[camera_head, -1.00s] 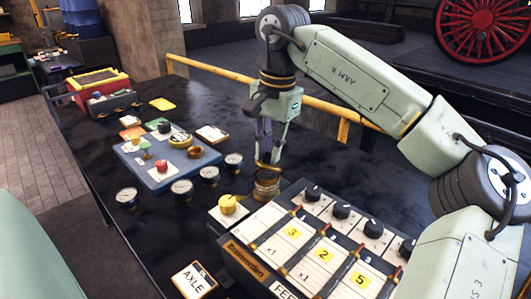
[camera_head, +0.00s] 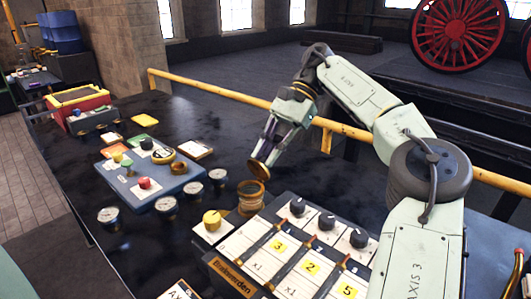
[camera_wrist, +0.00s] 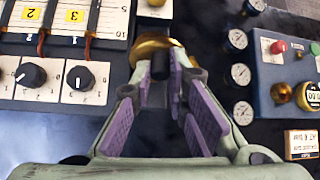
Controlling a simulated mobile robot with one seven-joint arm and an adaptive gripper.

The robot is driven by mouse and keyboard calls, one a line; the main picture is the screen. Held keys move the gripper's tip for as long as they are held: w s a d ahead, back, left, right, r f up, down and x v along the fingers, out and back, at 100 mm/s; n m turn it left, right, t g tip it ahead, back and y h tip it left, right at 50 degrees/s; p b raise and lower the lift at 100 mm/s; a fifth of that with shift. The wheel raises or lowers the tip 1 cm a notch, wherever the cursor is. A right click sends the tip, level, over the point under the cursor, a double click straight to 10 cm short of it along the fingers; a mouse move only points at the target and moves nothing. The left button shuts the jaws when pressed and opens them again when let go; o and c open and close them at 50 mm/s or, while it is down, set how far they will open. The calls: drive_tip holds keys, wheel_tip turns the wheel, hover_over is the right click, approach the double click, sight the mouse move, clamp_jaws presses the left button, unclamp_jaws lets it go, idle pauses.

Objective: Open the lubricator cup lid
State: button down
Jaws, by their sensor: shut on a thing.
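The lubricator cup (camera_head: 250,199) is a short brass cylinder on the dark bench, beside the upper left corner of the lever panel. Its round brass lid (camera_head: 258,171) is tilted up above the cup, with the cup's mouth showing beneath it. My gripper (camera_head: 264,155) leans over from the upper right, its purple-padded fingers shut at the lid. In the wrist view, my gripper (camera_wrist: 162,80) has a dark knob (camera_wrist: 160,64) between its fingertips, with a brass rim (camera_wrist: 150,47) behind it. The fingers hide much of the cup there.
The lever panel (camera_head: 238,242) with black knobs stands right of the cup. A yellow knob (camera_head: 212,218) is just in front. Several gauges (camera_head: 166,205) and a blue box (camera_head: 158,187) with a red button are to the left. A yellow rail (camera_head: 230,95) runs behind the bench.

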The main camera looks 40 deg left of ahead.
drive_tip(key=shift+w+f+g, duration=0.1)
drive_tip(key=shift+w+g, duration=0.1)
drive_tip(key=shift+g, duration=0.2)
idle(0.3)
drive_tip(key=c, duration=1.6)
unclamp_jaws()
drive_tip(key=shift+o, duration=0.2)
drive_tip(key=shift+s, duration=0.1)
